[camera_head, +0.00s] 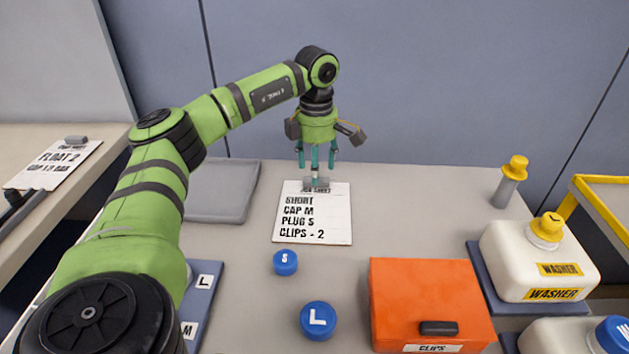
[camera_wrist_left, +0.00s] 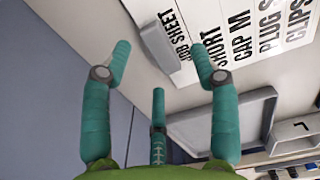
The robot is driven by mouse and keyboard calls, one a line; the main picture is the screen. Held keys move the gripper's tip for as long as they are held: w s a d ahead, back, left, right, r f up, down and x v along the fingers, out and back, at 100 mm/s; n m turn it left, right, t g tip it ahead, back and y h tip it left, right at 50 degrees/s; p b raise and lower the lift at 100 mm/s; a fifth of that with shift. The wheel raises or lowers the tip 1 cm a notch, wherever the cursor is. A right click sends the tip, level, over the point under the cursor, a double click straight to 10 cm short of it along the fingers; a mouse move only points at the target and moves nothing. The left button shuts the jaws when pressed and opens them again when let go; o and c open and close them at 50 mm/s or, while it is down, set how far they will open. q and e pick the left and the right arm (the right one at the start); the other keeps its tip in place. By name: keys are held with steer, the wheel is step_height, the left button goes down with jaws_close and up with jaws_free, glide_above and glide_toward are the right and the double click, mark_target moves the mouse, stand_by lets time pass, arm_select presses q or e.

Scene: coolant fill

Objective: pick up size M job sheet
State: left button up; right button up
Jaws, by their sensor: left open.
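The white job sheet (camera_head: 313,220) lies flat on the grey bench, reading "SHORT, CAP M, PLUG S, CLIPS - 2". A small grey block (camera_head: 315,183) sits at its far edge. My left gripper (camera_head: 316,165) points down above that far edge, fingers apart and empty. In the left wrist view the sheet (camera_wrist_left: 240,35) and the grey block (camera_wrist_left: 160,47) show beyond the spread teal fingers (camera_wrist_left: 160,60). I cannot tell whether any finger touches the block. My right gripper is not in view.
A blue S cap (camera_head: 286,262), a blue L cap (camera_head: 318,320) and an orange clips box (camera_head: 425,295) stand nearer. A grey tray (camera_head: 225,190) lies left of the sheet. A washer jug (camera_head: 535,262) stands right. Another sheet (camera_head: 55,165) lies on the left table.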

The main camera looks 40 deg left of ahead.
arm_select(q)
steer(key=shift+w+f, duration=0.1)
steer(key=shift+f, duration=1.3)
jaws_close()
steer(key=shift+r, duration=0.1)
